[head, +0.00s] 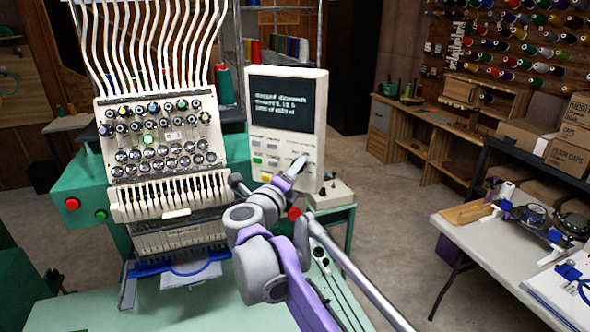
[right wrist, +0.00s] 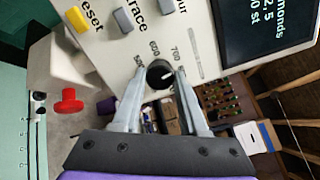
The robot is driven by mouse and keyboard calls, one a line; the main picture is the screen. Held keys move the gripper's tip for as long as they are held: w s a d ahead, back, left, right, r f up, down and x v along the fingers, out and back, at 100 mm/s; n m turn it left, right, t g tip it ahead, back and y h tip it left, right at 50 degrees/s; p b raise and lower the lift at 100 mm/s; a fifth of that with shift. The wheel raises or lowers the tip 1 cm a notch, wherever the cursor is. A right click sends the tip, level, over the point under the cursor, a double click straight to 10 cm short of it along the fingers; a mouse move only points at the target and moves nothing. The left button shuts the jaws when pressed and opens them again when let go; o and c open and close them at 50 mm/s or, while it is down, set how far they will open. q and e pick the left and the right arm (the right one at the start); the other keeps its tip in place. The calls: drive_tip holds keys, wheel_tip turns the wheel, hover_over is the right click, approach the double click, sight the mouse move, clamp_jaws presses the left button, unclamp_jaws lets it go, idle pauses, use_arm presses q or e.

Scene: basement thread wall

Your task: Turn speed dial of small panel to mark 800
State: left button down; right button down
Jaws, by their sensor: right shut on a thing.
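The small panel (head: 287,105) is a pale upright box with a dark screen and a few buttons, to the right of the embroidery machine in the head view. Its speed dial (right wrist: 159,75) is a round black knob in the right wrist view. Printed marks around it include 600 and 700; the 800 mark is not visible, and the pointer is hard to read. My right gripper (right wrist: 162,73) is shut on the dial, one finger on each side. In the head view my right gripper (head: 297,167) is at the panel's lower right and hides the dial. My left gripper is out of view.
A red knob (right wrist: 68,101) stands near the panel. Yellow and grey buttons (right wrist: 122,20) sit beside the dial. The embroidery machine (head: 160,140) is close on the left. A white table (head: 480,245) with tools stands at the right, with open floor (head: 395,215) between.

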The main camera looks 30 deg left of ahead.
drive_tip(key=m, duration=0.6)
drive_tip(key=shift+m+p, duration=0.3)
drive_tip(key=shift+m, duration=0.1)
idle(0.4)
drive_tip(key=shift+c, duration=2.2)
unclamp_jaws()
drive_tip(key=shift+s, duration=0.1)
drive_tip(key=s+d+b, duration=0.1)
drive_tip(key=s+b, duration=0.1)
drive_tip(key=s, duration=0.8)
drive_tip(key=shift+s+d, duration=0.15)
drive_tip(key=shift+s, duration=0.15)
